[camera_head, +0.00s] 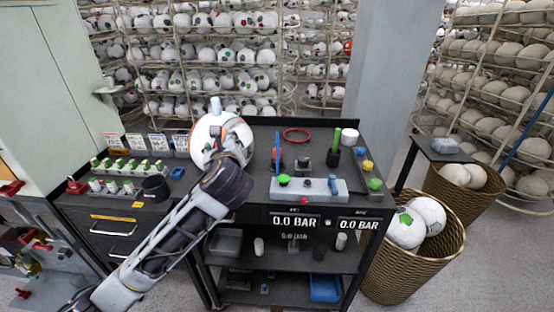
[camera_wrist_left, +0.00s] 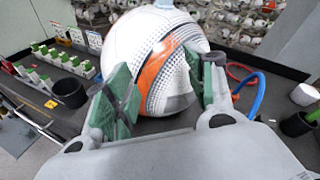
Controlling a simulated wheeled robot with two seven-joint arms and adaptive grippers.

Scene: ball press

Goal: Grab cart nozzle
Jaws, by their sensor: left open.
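A white and orange ball (camera_head: 208,130) sits on the dark cart top (camera_head: 255,190). A pale blue cylinder shows at the ball's upper edge (camera_head: 215,104); I cannot tell if it touches the ball. My left gripper (camera_head: 226,148) is open at the ball. In the left wrist view the ball (camera_wrist_left: 135,42) fills the gap between its green-padded fingers (camera_wrist_left: 165,95); contact is unclear. A blue hose (camera_wrist_left: 257,97) and a red loop (camera_wrist_left: 238,70) lie right of the fingers. No part is clearly recognizable as the cart nozzle. My right gripper is out of view.
Several green-and-white fittings (camera_head: 125,172) stand in a rack at left, beside a black cup (camera_head: 155,187). A grey block (camera_head: 308,190) with coloured knobs lies at the cart's front. A basket of balls (camera_head: 415,260) stands at right; ball racks (camera_head: 210,50) fill the back.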

